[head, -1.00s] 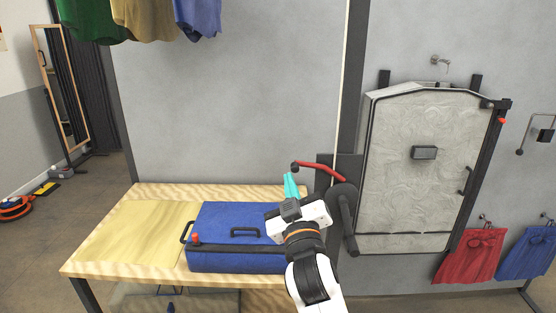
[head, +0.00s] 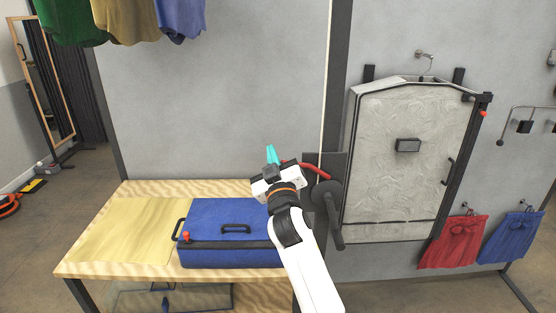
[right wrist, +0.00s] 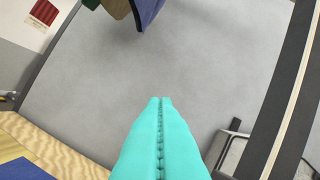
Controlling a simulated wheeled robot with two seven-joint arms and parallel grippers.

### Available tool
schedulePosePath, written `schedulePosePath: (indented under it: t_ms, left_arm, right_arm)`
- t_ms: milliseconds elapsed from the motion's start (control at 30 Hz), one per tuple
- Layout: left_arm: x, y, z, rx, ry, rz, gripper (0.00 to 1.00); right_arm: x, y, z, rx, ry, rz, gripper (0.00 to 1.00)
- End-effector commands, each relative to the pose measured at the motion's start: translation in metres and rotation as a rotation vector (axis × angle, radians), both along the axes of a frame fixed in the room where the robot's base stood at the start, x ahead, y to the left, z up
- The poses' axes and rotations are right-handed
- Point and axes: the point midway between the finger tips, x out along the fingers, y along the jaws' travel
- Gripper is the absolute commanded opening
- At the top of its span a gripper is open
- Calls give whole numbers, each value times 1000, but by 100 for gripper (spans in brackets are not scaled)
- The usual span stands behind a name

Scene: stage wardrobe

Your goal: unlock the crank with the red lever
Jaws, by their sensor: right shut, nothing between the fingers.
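The red lever (head: 314,170) sticks out to the left from a dark plate (head: 335,166) on the post in the head view. The black crank (head: 333,215) hangs below it on the same mount, its handle pointing down. My right gripper (head: 271,153), with teal fingers, is shut and empty. It is just left of the lever, and the lever's left end is partly hidden behind the gripper. I cannot tell whether they touch. In the right wrist view the shut fingers (right wrist: 160,135) point at the grey wall. My left gripper is not in view.
A blue case (head: 225,215) lies on a wooden table (head: 85,262) beneath my right arm. A grey cabinet (head: 405,185) hangs right of the post. Red (head: 452,242) and blue (head: 510,240) garments hang further right. Coloured clothes (head: 125,18) hang at the upper left.

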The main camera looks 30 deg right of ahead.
Motion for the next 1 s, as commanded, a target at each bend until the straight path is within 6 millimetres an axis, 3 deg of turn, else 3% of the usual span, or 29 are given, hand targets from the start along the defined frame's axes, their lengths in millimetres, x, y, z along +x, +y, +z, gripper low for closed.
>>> schedulePosePath:
  t_ms: [100,267,1000]
  left_arm:
    - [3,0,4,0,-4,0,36]
    - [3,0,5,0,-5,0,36]
    - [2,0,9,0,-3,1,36]
  right_arm:
    - [-5,-6,-19,1,8,0,0]
    - [-7,-10,-29,2,7,-1,0]
    - [-7,-9,-35,-52,36,1,0]
